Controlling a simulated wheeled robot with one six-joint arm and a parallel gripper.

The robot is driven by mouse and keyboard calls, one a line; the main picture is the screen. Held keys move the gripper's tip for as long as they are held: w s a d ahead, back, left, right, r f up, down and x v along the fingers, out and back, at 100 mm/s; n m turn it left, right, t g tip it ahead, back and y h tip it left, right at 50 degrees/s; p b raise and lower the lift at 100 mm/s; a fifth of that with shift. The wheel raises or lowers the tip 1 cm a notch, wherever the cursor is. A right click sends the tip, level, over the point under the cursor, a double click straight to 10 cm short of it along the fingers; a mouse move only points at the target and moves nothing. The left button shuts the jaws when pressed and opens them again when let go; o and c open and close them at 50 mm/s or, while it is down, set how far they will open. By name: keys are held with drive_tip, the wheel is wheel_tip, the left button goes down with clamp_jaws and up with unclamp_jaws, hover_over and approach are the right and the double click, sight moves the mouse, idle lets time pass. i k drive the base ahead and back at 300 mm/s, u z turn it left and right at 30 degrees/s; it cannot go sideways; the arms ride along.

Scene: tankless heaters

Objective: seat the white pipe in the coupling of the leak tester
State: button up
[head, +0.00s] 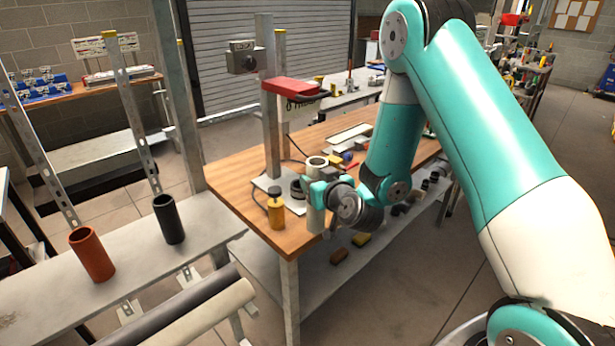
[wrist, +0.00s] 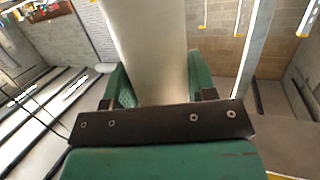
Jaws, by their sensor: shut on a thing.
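The white pipe (head: 315,218) is held roughly upright at the front edge of the wooden bench, its open top showing above my gripper (head: 320,190). My gripper is shut on it; in the wrist view the pipe (wrist: 146,50) lies between the two green fingers (wrist: 155,85). The leak tester (head: 268,110) stands just left, with a tall grey post, a red head (head: 291,87) and a pale base plate. A dark round part (head: 298,187), seemingly the coupling, is on the plate beside the pipe. The pipe appears apart from it and in front; its lower end's height is unclear.
A yellow bottle (head: 276,210) with a dark cap stands at the bench's front corner. An orange pipe (head: 92,255) and a black pipe (head: 168,219) stand on the grey shelf at left. Small tools and parts crowd the bench (head: 232,172) behind my gripper.

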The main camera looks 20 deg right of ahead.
sight(295, 199)
drive_tip(key=z, duration=2.15)
drive_tip(key=k, duration=0.7)
drive_tip(key=u, duration=1.5)
drive_tip(key=i, duration=1)
drive_tip(key=u, duration=0.05)
